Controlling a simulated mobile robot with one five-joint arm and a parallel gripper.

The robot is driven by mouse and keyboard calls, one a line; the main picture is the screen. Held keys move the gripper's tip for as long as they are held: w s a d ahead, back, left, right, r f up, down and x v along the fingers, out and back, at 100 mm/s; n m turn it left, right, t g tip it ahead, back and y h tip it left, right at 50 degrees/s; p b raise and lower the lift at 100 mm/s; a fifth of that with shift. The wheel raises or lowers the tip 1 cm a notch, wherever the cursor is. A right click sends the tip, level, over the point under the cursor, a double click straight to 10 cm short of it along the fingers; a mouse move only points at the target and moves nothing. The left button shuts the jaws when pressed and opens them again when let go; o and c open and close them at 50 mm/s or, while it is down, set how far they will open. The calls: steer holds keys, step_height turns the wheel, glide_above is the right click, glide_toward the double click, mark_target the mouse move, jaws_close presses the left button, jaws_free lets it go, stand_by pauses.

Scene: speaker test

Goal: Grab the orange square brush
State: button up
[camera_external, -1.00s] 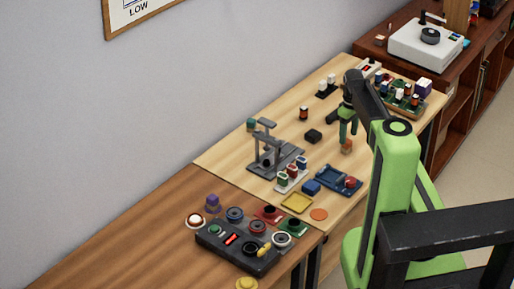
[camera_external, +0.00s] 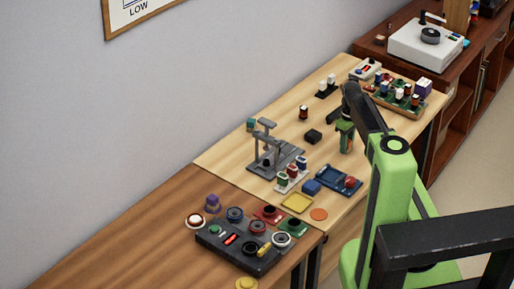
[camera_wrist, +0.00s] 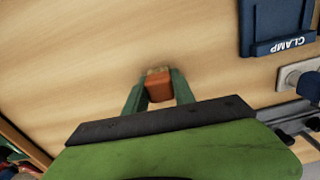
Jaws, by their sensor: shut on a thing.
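The orange square brush (camera_wrist: 159,88) is a small orange block with a tan end, seen in the wrist view between the green fingers of my gripper (camera_wrist: 158,92). The fingers are shut on its two sides. In the external view my gripper (camera_external: 346,146) points down at the light wooden table, and the brush (camera_external: 349,146) is mostly hidden by the fingers. I cannot tell whether the brush still touches the table.
A blue clamp tray (camera_external: 338,181) and a grey stand (camera_external: 275,160) are near my gripper, with a small black block (camera_external: 313,136) to its left. A green tray of parts (camera_external: 400,98) stands behind at the right. Bare table surrounds the brush.

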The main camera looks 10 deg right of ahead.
mark_target(349, 141)
jaws_close()
steer(key=shift+r, duration=0.1)
steer(key=shift+r+p, duration=0.25)
steer(key=shift+p, duration=0.1)
steer(key=r+p, duration=0.4)
steer(key=shift+s+d+r+p, duration=0.2)
steer(key=shift+d+r+p, duration=0.1)
steer(key=shift+d, duration=0.05)
steer(key=s+d+r+p, duration=0.5)
steer(key=d, duration=0.4)
steer(key=shift+d+r+p, duration=0.35)
